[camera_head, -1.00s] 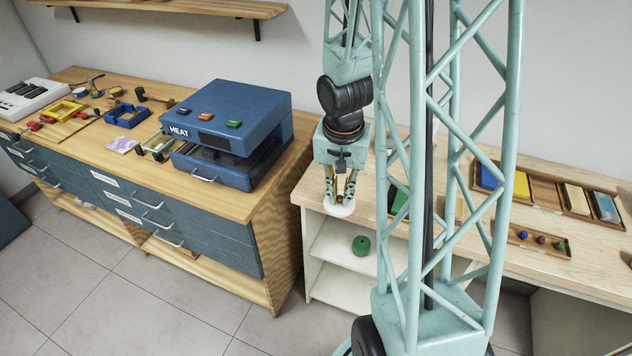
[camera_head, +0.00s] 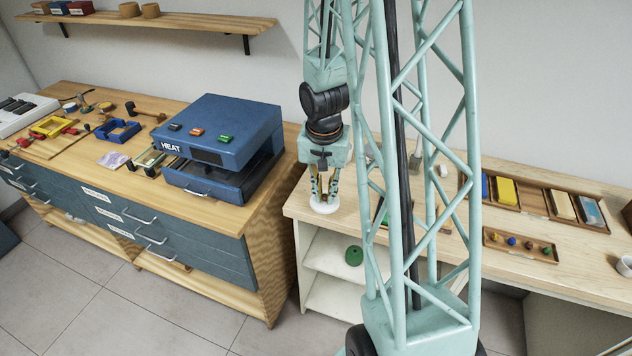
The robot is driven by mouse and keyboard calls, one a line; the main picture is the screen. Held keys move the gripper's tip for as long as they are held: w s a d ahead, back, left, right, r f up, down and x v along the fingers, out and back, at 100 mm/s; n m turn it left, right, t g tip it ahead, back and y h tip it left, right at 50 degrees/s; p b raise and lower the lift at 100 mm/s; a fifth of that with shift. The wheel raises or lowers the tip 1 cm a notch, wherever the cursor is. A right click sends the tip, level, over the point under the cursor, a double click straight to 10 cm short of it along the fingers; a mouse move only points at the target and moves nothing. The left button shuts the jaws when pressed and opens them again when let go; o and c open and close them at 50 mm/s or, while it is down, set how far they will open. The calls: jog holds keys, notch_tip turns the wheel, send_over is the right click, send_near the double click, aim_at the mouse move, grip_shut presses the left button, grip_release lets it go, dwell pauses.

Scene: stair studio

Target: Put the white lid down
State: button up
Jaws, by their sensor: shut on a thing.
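The white lid (camera_head: 324,207) is a small round disc at the tips of my gripper (camera_head: 324,195). My gripper points down and its fingers are shut on the lid. The lid is over the left end of the pale wooden table (camera_head: 301,205), near its front left corner. I cannot tell whether the lid touches the table top or hangs just above it.
A blue HEAT press (camera_head: 226,150) stands on the drawer cabinet at left. A green round thing (camera_head: 354,256) sits on the shelf below. Trays of coloured blocks (camera_head: 535,199) and small knobs (camera_head: 520,245) lie to the right. My lattice column hides part of the table.

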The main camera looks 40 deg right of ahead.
jog(key=w+d, duration=0.1)
jog(key=w, duration=0.2)
jog(key=w+d+p, duration=0.1)
jog(key=w+d, duration=0.1)
jog(key=w+d+f, duration=0.1)
jog(key=w, duration=0.2)
jog(key=shift+w+d, duration=0.25)
jog(key=shift+w, duration=0.05)
jog(key=shift+f, duration=1.7)
jog(key=shift+f, duration=0.15)
jog(key=o, duration=0.8)
jog(key=shift+r, duration=0.2)
